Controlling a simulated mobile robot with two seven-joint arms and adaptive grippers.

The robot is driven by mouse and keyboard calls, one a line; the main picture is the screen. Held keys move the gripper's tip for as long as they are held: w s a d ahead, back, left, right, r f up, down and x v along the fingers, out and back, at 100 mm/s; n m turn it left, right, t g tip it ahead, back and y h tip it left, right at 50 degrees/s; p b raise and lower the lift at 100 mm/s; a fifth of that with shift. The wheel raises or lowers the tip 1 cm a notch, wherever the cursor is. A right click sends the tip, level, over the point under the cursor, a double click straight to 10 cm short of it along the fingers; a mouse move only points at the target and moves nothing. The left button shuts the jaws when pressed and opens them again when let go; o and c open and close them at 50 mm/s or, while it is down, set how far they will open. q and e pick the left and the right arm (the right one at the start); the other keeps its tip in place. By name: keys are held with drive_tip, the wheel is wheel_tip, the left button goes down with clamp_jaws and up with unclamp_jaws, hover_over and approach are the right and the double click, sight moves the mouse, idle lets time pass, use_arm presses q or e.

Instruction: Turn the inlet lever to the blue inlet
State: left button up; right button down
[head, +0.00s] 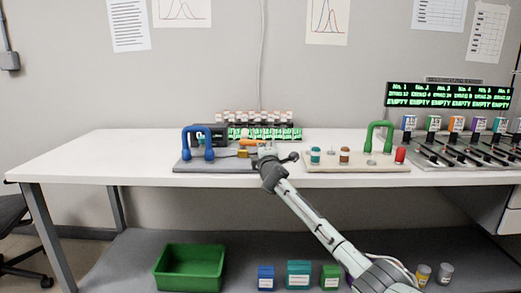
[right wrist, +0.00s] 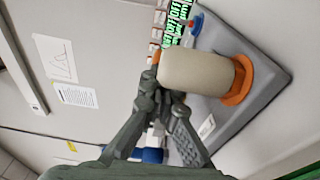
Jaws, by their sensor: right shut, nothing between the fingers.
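The blue arch (head: 197,143), which looks like the blue inlet, stands at the left end of a grey base (head: 184,168) on the table. An orange part (head: 250,142), possibly the inlet lever, shows just left of my right gripper (head: 268,152). In the right wrist view, a beige cylinder (right wrist: 197,73) stands on an orange ring (right wrist: 240,80) on the grey base. A small orange tip (right wrist: 156,57) shows beyond the right gripper (right wrist: 158,92). That gripper is shut and empty, close beside the cylinder; contact cannot be told. My left gripper is out of view.
A beige board (head: 330,167) with small jars and a green arch (head: 379,136) lies to the right. A rack of vials with green displays (head: 262,133) stands behind. A green bin (head: 188,268) is on the lower shelf. The table's left end (head: 100,160) is clear.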

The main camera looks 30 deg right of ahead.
drive_tip(key=shift+s, duration=0.1)
drive_tip(key=v, duration=1.1)
drive_tip(key=shift+s+a, duration=0.2)
drive_tip(key=shift+s, duration=0.15)
